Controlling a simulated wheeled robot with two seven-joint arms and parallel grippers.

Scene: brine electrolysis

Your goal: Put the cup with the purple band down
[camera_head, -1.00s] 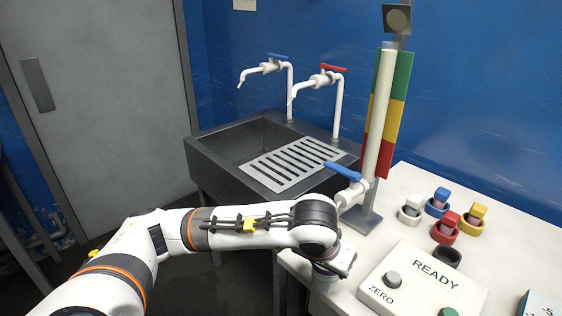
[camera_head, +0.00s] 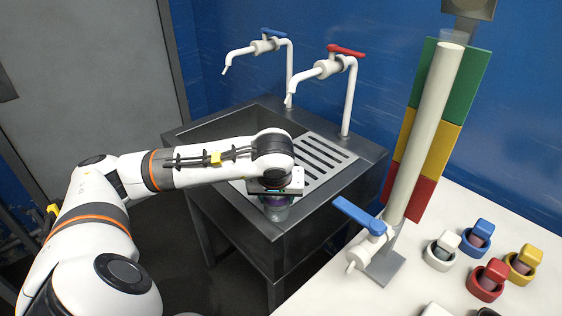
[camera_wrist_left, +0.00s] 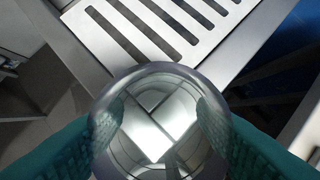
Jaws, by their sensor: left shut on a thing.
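The cup with the purple band (camera_head: 275,204) hangs below my left gripper (camera_head: 275,194), near the front edge of the sink unit in the head view. In the left wrist view I look down into the cup (camera_wrist_left: 160,115), a clear vessel with a reflective inside. The fingers of the gripper (camera_wrist_left: 160,130) press on it from both sides. The cup overlaps the sink's front rim in the picture; I cannot tell whether it touches it. Most of the band is hidden under the gripper. My right gripper is not in view.
The slotted drainboard (camera_head: 318,160) lies just behind the cup, beside the sink basin (camera_head: 215,135). Taps with a blue handle (camera_head: 272,33) and a red handle (camera_head: 345,50) rise behind. A column with a blue valve (camera_head: 358,216) stands on the white table (camera_head: 330,285), with several coloured holders to its right.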

